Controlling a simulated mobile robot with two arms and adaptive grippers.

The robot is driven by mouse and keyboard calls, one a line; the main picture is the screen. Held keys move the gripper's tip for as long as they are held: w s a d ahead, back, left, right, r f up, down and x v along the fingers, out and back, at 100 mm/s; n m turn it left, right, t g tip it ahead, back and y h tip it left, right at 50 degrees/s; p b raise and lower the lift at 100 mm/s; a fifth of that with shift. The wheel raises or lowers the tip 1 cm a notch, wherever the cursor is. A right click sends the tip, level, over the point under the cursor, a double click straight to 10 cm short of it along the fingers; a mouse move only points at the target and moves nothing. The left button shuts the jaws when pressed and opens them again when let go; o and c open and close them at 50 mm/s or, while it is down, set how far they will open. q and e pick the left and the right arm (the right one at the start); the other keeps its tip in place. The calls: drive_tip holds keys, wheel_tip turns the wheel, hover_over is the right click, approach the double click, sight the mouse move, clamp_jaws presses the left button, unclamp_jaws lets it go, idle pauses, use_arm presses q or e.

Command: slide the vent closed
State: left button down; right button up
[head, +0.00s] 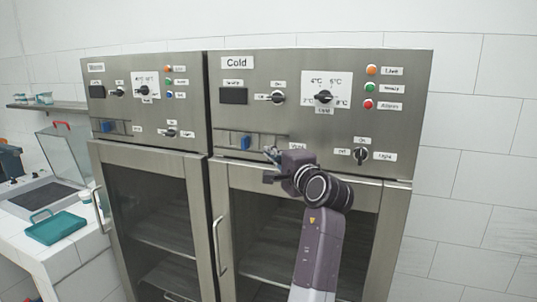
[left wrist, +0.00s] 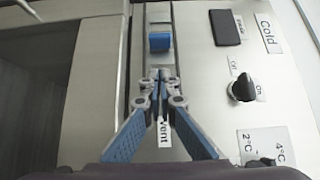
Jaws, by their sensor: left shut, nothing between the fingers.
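The vent of the Cold cabinet has a blue slider knob (head: 245,142) in a horizontal track below the dark display. The knob sits left of the middle of the track in the head view. It also shows in the left wrist view (left wrist: 159,42), just beyond my fingertips. My left gripper (head: 269,153) is shut and empty, to the right of the knob and in front of the track. In the left wrist view its fingertips (left wrist: 160,76) meet, with a small gap visible between them and the knob. The "Vent" label (left wrist: 163,132) is partly behind the fingers. My right gripper is not in view.
A similar cabinet on the left has its own blue vent knob (head: 106,126). The Cold panel carries a temperature dial (head: 323,97), a switch (head: 278,97), a light switch (head: 361,155) and coloured lamps. Door handles (head: 219,247) stick out below. A teal tray (head: 55,227) lies on the left counter.

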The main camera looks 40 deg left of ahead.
use_arm(q)
drive_tip(key=b+v, duration=0.1)
drive_tip(key=v, duration=0.4)
drive_tip(key=shift+s+d+b, duration=0.2)
drive_tip(key=shift+d+b, duration=0.05)
drive_tip(key=shift+b, duration=0.15)
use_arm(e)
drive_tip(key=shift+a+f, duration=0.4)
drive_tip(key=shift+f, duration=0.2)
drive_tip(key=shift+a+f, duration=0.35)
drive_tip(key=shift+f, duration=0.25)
use_arm(q)
drive_tip(key=shift+d, duration=0.1)
